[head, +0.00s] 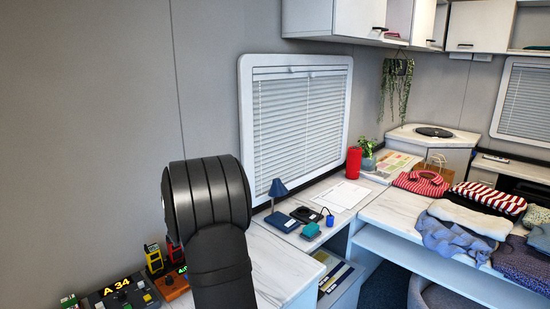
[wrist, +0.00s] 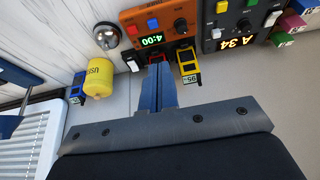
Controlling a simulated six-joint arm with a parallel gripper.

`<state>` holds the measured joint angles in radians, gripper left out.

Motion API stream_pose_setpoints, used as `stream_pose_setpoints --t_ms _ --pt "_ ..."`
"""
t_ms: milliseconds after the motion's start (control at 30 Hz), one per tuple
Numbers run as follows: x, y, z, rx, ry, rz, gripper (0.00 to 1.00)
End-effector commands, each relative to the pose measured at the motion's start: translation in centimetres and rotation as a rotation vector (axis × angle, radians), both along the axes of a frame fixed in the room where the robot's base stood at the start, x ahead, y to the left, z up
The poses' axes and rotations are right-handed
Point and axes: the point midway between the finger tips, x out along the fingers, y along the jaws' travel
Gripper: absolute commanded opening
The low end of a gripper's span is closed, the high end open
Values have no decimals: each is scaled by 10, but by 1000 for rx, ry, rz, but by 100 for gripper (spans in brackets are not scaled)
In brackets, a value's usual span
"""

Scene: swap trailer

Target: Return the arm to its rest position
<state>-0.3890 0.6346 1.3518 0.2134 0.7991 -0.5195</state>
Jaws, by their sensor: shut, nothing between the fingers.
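My gripper (wrist: 157,82) shows in the wrist view with its two blue-grey fingers together and nothing between them. Its fingertips point toward an orange box (wrist: 153,18) with a green display reading 4:00. A red device is partly hidden behind the fingertips. I cannot tell the gap between the fingers and these things. In the head view my black arm rises from the bottom edge in front of the wall, and the gripper itself is hidden there.
A dark box (wrist: 232,22) reading A 34, a yellow device (wrist: 188,66) and a yellow cylinder (wrist: 98,75) are close to the gripper. The head view shows a window with blinds (head: 297,125), a blue lamp (head: 277,192) and a counter with folded clothes (head: 455,238).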

Motion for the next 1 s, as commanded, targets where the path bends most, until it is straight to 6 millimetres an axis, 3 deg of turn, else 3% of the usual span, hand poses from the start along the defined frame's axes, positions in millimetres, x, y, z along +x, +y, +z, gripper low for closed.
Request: stream_pose_setpoints --t_ms 33,100,400,600,867,1000 --pt "-2 -4 18 4 -10 -2 0" --pt "-7 -8 31 4 -9 -2 0" --pt "-20 -22 74 2 -5 -2 0" --pt "-24 -25 86 1 -5 -2 0" --pt "-24 -26 87 0 -4 -2 0" --pt "-32 -18 98 2 -8 2 24"
